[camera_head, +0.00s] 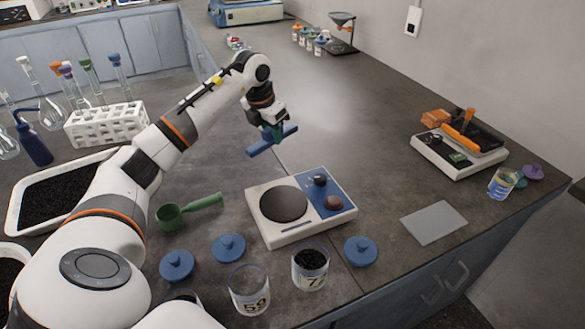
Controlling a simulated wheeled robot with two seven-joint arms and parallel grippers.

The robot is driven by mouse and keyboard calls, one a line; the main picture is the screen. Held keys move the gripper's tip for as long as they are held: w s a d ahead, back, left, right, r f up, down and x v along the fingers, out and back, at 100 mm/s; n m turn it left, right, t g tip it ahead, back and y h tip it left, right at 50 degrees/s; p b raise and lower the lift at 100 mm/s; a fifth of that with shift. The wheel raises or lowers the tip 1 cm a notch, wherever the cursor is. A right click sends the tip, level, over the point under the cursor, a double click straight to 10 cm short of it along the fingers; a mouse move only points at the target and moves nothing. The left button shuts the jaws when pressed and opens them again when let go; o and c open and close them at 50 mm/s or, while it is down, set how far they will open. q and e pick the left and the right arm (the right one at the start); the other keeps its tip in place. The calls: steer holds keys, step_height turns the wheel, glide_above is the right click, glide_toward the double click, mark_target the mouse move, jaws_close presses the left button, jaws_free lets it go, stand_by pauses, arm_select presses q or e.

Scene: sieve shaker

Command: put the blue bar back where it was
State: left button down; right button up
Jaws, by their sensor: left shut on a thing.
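The blue bar (261,147) is in my left gripper (273,134), held level above the bench. The gripper points down and is shut around the bar's middle, and both ends stick out. Behind and below it the grey bench top is clear. A white and blue device with a dark round plate (284,204) stands nearer to me, below the bar in the picture. I cannot tell the exact height of the bar. My right gripper is not in view.
A green scoop (187,209), blue lids (229,246), labelled jars (249,290) and a grey flat plate (434,223) lie around the device. A tube rack (107,124) stands left, with a tray of dark grains (17,209). An orange and black device (460,148) is at the right.

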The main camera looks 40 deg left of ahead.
arm_select(q)
glide_above(276, 169)
steer(key=f, duration=0.3)
steer(key=s+f, duration=0.1)
steer(key=shift+a+f, duration=0.15)
steer(key=shift+f, duration=0.25)
step_height(276, 169, down, 4)
steer(key=shift+f, duration=0.15)
steer(key=shift+w, duration=0.1)
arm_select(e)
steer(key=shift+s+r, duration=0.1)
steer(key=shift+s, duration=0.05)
arm_select(q)
steer(key=shift+f, duration=0.2)
steer(key=c, duration=1.2)
jaws_free()
